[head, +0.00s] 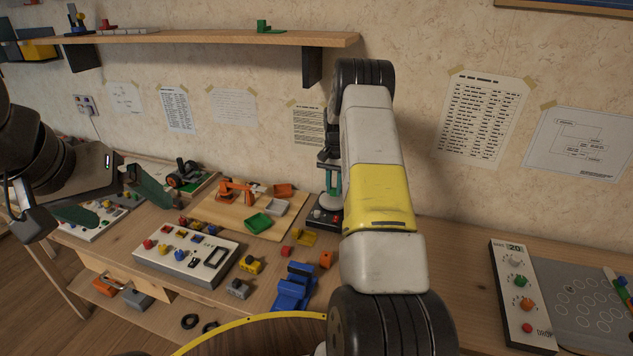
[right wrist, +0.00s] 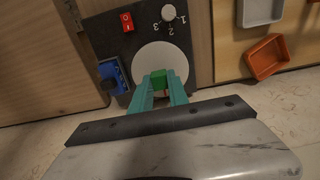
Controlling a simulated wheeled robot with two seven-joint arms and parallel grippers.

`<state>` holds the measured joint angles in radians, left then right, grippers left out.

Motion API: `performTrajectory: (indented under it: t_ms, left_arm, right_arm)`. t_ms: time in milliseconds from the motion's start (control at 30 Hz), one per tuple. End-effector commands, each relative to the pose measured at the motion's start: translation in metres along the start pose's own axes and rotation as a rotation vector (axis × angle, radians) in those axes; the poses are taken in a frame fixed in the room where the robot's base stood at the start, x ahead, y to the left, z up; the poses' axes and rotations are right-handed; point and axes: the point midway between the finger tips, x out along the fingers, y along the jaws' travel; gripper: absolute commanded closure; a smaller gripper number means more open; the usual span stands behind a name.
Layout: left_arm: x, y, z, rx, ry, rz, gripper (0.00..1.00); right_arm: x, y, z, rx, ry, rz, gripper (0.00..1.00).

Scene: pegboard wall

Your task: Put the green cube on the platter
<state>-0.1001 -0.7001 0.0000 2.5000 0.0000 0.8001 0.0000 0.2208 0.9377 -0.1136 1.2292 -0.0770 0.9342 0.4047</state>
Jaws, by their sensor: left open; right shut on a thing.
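The green cube (right wrist: 159,79) is between the teal fingertips of my right gripper (right wrist: 159,88), which is shut on it. In the right wrist view the cube appears over the round white platter (right wrist: 165,55); I cannot tell whether it touches it. The platter sits on a black device with a red switch (right wrist: 127,22) and a knob. In the head view my right gripper (head: 331,182) points down at this device, partly hidden by my arm; the cube is not clearly visible there. My left gripper (head: 113,203) is open and empty at the left, above the bench.
A wooden board with an orange toy arm (head: 237,190) and small trays (head: 258,222) lies left of the device. A white button panel (head: 187,250) and blue vise-like object (head: 294,287) stand nearer. A wall shelf (head: 210,37) hangs above. Bench right of my arm is partly clear.

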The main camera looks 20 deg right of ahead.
Motion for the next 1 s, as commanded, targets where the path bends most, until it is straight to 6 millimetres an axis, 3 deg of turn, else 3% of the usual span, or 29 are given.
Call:
performTrajectory:
  t_ms: [100,467,500,567,1000]
  left_arm:
    - [0.0000,0.0000,0.0000,0.000,0.000,0.000,0.02]
    - [0.0000,0.0000,0.0000,0.000,0.000,0.000,0.02]
    - [0.0000,0.0000,0.0000,0.000,0.000,0.000,0.02]
    - [0.0000,0.0000,0.0000,0.000,0.000,0.000,0.02]
    - [0.0000,0.0000,0.0000,0.000,0.000,0.000,0.02]
  right_arm:
    - [0.0142,0.0000,0.0001,0.000,0.000,0.000,1.00]
    - [0.0184,-0.0002,0.0002,0.000,0.000,0.000,1.00]
    - [0.0177,-0.0002,0.0001,0.000,0.001,0.000,0.72]
    - [0.0176,-0.0002,0.0001,0.000,0.001,0.000,0.60]
    - [0.0088,-0.0004,-0.0003,0.000,0.002,-0.001,0.58]
